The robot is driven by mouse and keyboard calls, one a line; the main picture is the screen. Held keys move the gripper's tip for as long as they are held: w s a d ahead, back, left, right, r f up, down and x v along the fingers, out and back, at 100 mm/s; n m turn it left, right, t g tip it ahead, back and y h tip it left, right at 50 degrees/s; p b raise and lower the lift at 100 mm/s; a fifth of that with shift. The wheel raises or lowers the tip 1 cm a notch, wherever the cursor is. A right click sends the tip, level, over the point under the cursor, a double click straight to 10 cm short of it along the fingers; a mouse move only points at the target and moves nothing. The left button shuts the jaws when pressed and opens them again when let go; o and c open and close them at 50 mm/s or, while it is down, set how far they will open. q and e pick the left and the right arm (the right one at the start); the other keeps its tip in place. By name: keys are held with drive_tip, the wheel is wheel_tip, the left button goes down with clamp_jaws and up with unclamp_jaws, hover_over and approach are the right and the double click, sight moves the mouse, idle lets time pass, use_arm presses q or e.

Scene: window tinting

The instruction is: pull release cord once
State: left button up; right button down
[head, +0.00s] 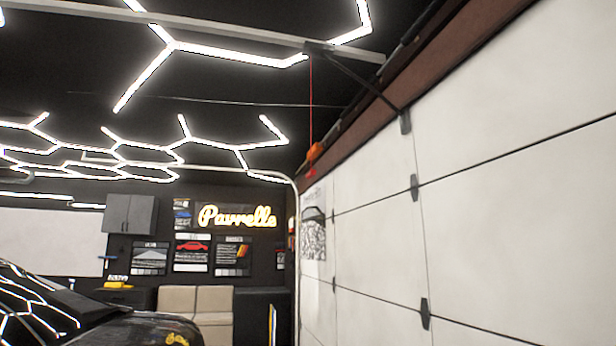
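In the head view a thin red release cord (310,105) hangs straight down from the opener rail (230,30) under the ceiling. A small red handle (311,173) shows at its lower end, close to an orange object (315,152) near the top edge of the garage door. Whether the orange object is part of the cord I cannot tell. The white panelled garage door (520,190) fills the right side and looks shut. Neither of my grippers is in view.
A dark car (110,325) stands at the lower left. A curved door track (293,190) runs beside the garage door. Hexagonal lights cover the ceiling.

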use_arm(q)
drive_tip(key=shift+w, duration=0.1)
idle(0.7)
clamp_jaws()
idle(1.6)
